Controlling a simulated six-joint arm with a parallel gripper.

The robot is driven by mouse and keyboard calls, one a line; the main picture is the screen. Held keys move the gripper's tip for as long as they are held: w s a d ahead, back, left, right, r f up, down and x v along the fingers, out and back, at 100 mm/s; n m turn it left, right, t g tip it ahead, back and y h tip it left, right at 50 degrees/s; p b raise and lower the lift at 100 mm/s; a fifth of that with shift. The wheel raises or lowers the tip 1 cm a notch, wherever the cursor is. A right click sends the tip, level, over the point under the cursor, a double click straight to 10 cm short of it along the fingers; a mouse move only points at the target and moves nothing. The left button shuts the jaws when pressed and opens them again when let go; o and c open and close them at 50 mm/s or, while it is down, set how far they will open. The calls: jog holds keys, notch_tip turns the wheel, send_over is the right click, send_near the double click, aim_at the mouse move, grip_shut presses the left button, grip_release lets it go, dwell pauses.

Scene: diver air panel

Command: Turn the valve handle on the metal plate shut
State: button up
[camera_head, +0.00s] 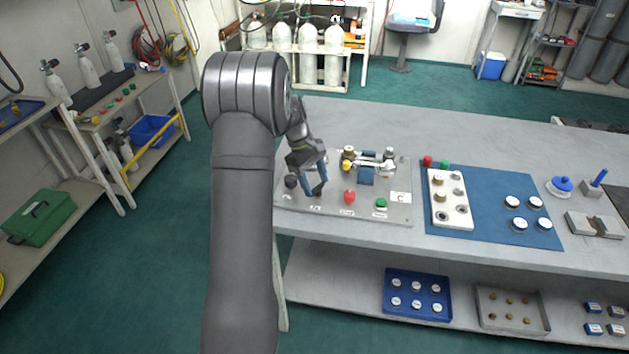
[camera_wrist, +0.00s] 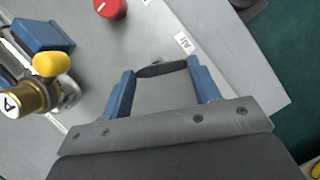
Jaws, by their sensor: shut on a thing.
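The metal plate (camera_head: 335,205) lies on the table, and its grey face fills much of the wrist view (camera_wrist: 150,25). My gripper (camera_head: 314,190) is over the plate's left part. In the wrist view, its two blue fingers (camera_wrist: 160,66) stand apart with a dark bar-shaped valve handle (camera_wrist: 160,70) spanning between their tips, and they are shut on it. The handle's ends are partly hidden by the fingers. A small label (camera_wrist: 184,42) is on the plate just beyond the handle. In the head view the handle is mostly hidden by the fingers.
The plate also carries a red knob (camera_head: 349,196), a green knob (camera_head: 381,203), a dark round knob (camera_head: 291,181) and brass fittings with a yellow knob (camera_wrist: 51,64). A blue mat (camera_head: 485,235) with a white block (camera_head: 449,215) lies to the right.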

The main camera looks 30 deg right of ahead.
jog(key=m+y, duration=0.1)
jog(key=m, duration=0.3)
jog(key=m+y, duration=0.1)
jog(key=m, duration=0.1)
jog(key=shift+w+d+y, duration=0.15)
jog(key=shift+d+y, duration=0.15)
jog(key=shift+d, duration=0.05)
jog(key=m, duration=0.2)
jog(key=m+y, duration=0.1)
jog(key=m, duration=0.1)
jog(key=m+t+y, duration=0.1)
jog(key=m, duration=0.1)
jog(key=shift+d, duration=0.25)
jog(key=shift+m, duration=0.3)
jog(key=o, duration=1)
jog(key=v, duration=1.2)
jog(key=shift+r, duration=0.1)
jog(key=x, duration=1.2)
